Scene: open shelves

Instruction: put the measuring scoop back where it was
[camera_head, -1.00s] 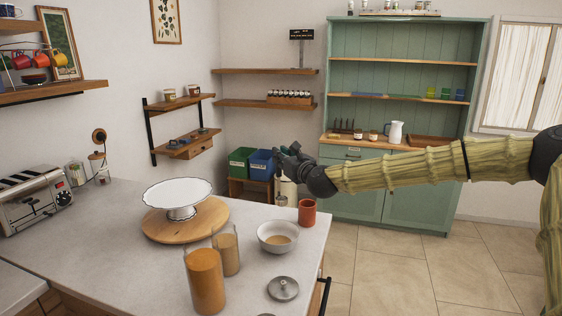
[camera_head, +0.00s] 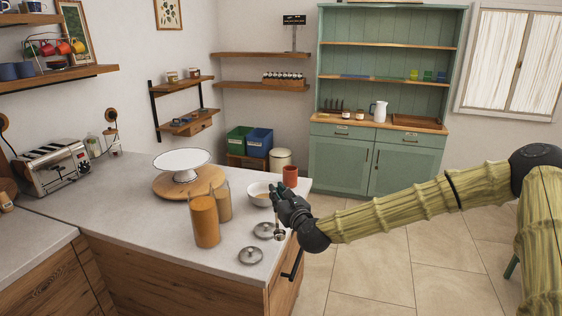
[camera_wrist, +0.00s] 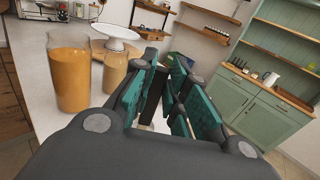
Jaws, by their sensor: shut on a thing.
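My gripper (camera_head: 278,194) is shut on the measuring scoop and holds it over the right edge of the counter. The scoop's small metal bowl (camera_head: 279,236) hangs below the fingers, near a jar lid. In the wrist view the fingers (camera_wrist: 165,88) close around a dark upright piece, probably the scoop's handle; the scoop's bowl is hidden there. A tall glass jar of orange powder (camera_head: 204,222) and a shorter jar of tan powder (camera_head: 222,203) stand open to the left. A white bowl (camera_head: 257,190) sits behind the gripper, partly covered by it.
Two metal lids, a near one (camera_head: 250,255) and a far one (camera_head: 264,230), lie on the grey counter (camera_head: 120,215). A cake stand (camera_head: 183,163) on a round board and a terracotta cup (camera_head: 290,176) are farther back. A green hutch (camera_head: 375,165) stands beyond open floor.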

